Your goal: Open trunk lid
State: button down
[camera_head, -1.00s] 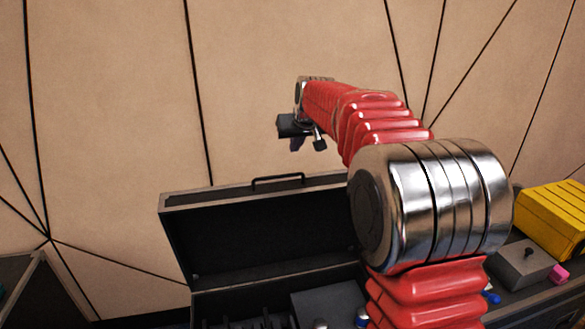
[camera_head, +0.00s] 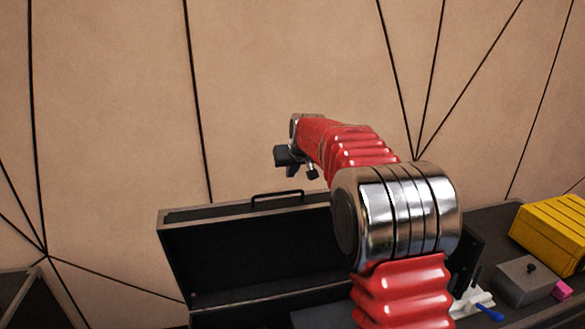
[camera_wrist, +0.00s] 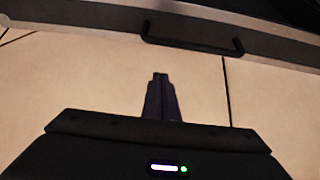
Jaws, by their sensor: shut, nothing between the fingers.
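The trunk lid (camera_head: 255,258) stands raised in the head view, with its dark inner side showing and the trunk's dark body below it. A black handle (camera_head: 277,197) sits on the lid's top edge. In the wrist view the handle (camera_wrist: 190,40) and the lid's edge (camera_wrist: 85,17) cross the top of the picture. My gripper (camera_head: 300,170) is above the handle in the head view, apart from it. In the wrist view its fingers (camera_wrist: 160,78) are together with nothing between them. My arm hides the lid's right end.
A yellow case (camera_head: 552,235), a grey box (camera_head: 522,282) and a small pink block (camera_head: 562,290) are on the right. A dark panel edge (camera_head: 25,297) shows at lower left. A beige wall (camera_head: 100,120) with dark seams stands behind the lid.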

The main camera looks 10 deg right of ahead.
jog(key=shift+x, duration=1.5)
jog(key=shift+s+f, duration=0.25)
jog(key=shift+s, duration=0.35)
jog(key=shift+s+f, duration=0.2)
jog(key=shift+s, duration=0.45)
jog(key=shift+s+f, duration=0.25)
jog(key=shift+s, duration=0.35)
jog(key=shift+s+f, duration=0.1)
